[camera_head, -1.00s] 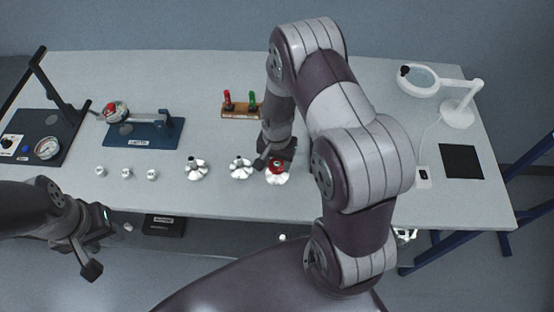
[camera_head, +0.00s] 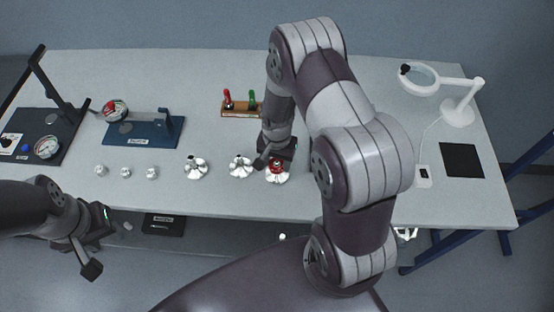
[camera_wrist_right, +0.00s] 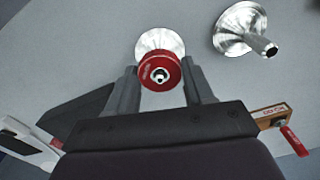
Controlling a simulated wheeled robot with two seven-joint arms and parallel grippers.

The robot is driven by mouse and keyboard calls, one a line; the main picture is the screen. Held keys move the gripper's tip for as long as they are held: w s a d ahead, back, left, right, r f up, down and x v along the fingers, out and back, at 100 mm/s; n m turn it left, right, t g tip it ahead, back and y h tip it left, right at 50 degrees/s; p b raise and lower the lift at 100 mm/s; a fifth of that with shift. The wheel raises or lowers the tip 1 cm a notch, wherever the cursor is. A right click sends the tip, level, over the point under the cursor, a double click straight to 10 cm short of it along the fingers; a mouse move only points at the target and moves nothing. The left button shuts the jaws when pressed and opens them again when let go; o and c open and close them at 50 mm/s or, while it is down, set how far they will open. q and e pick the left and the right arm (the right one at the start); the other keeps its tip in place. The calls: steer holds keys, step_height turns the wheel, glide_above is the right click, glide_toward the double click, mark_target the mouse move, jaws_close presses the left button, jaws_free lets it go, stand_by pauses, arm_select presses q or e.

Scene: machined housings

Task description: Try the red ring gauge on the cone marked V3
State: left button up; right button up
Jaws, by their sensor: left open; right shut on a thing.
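The red ring gauge (camera_wrist_right: 160,75) sits around the upper part of a pale metal cone with a flared base (camera_wrist_right: 158,41), which is the rightmost of three such cones in the head view (camera_head: 278,178). The ring also shows in the head view (camera_head: 277,167). My right gripper (camera_wrist_right: 162,80) is shut on the ring, one finger on each side, and the cone's tip shows through the hole. I cannot read any V3 mark. The other two cones (camera_head: 240,167) (camera_head: 196,168) stand bare to the left. My left gripper (camera_head: 98,243) is open and empty before the table's front edge.
A wooden block (camera_head: 240,109) with red and green handled plugs stands behind the cones. Dial gauge stands (camera_head: 143,131) (camera_head: 62,127) and several small white parts (camera_head: 126,172) are at the left. A magnifier lamp (camera_head: 458,112) and a black pad (camera_head: 461,160) are at the right.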

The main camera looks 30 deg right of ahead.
steer(key=shift+r, duration=0.15)
stand_by(0.3)
steer(key=shift+r+p, duration=2.75)
steer(key=shift+r, duration=0.2)
step_height(320, 180, up, 5)
steer(key=p, duration=0.4)
